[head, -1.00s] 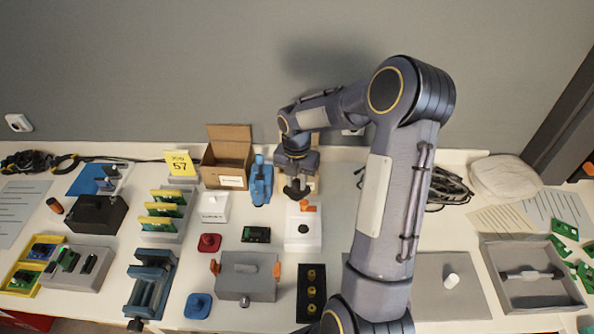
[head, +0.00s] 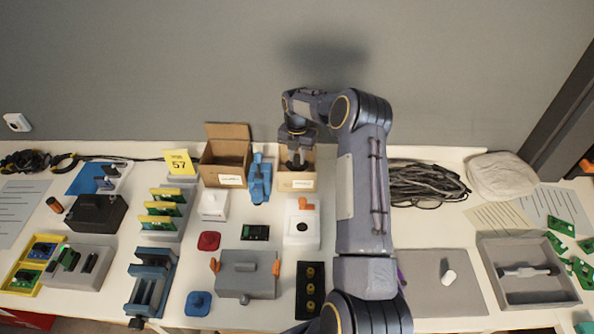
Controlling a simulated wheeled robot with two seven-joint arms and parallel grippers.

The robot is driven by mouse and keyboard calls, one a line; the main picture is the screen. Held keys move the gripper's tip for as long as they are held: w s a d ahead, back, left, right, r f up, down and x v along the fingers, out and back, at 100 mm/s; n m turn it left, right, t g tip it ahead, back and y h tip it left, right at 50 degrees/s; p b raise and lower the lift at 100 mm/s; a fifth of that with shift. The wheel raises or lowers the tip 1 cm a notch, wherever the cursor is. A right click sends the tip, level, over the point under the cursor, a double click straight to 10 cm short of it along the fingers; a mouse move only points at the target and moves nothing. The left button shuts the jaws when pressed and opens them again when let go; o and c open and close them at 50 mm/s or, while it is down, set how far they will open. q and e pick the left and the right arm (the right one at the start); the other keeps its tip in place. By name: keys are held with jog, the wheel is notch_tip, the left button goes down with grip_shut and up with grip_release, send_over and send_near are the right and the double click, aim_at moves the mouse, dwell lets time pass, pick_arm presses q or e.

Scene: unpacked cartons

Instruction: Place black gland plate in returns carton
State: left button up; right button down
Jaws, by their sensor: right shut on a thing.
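My right gripper (head: 296,163) points down at the mouth of the right-hand open cardboard carton (head: 298,184), which has a white label too small to read. It is shut on a small dark piece, taken as the black gland plate, mostly hidden now by the gripper and the carton walls. Another open carton (head: 226,176), also labelled, stands to the left with its back flap up. I cannot read which label says returns. My left gripper is not in view.
A blue tool (head: 260,180) stands between the cartons. A white box (head: 302,228) with an orange part sits in front of the right carton. A yellow sign (head: 179,162) stands at left. A black strip with brass rings (head: 310,289) lies nearer. Coiled cables (head: 425,183) lie right of my arm.

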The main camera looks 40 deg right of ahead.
aim_at(297, 168)
notch_tip(297, 168, down, 5)
jog(key=b, duration=0.2)
jog(key=shift+f+b, duration=0.2)
jog(key=shift+b, duration=0.2)
jog(key=shift+w+d+f, duration=0.15)
jog(key=shift+f, duration=0.15)
jog(key=shift+f, duration=0.3)
jog(key=c, duration=1.2)
grip_release()
jog(key=shift+r, duration=0.1)
jog(key=shift+r, duration=0.15)
